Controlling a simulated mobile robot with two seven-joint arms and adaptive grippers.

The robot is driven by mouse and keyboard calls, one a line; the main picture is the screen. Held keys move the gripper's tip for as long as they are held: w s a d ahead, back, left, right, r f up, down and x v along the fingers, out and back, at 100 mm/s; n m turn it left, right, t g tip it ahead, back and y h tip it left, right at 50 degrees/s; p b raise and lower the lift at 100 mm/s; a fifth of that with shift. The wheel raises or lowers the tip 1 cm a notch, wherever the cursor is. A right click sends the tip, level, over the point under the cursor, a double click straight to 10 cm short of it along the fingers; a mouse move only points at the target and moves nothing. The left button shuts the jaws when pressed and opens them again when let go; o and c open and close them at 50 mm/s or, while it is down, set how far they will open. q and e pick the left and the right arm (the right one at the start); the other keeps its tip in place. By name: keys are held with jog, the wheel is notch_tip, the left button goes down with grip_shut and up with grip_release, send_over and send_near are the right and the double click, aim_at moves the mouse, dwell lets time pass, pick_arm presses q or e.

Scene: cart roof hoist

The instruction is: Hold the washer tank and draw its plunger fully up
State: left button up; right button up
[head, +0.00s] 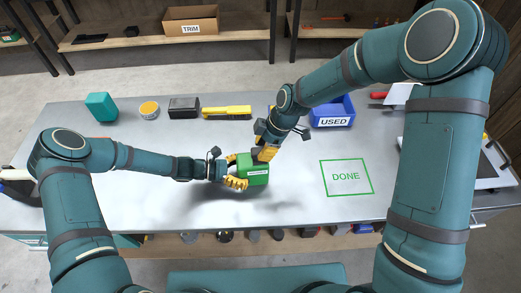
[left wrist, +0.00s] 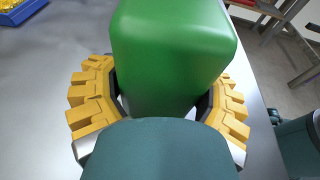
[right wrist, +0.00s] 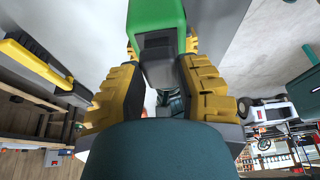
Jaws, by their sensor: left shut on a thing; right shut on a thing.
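A green DONE outline (head: 346,177) lies on clear table to the right. Behind are a blue USED bin (head: 333,112), a yellow-handled brush (head: 226,112), a black box (head: 184,107), a round tin (head: 149,110) and a teal block (head: 101,107).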

jog(key=shift+a+r, duration=0.1)
jog(key=shift+r, duration=0.65)
dwell(0.4)
jog(key=shift+r, duration=0.85)
dwell(0.5)
jog(key=shift+r, duration=1.15)
dwell(0.8)
jog(key=shift+r, duration=0.1)
jog(key=o, duration=1.2)
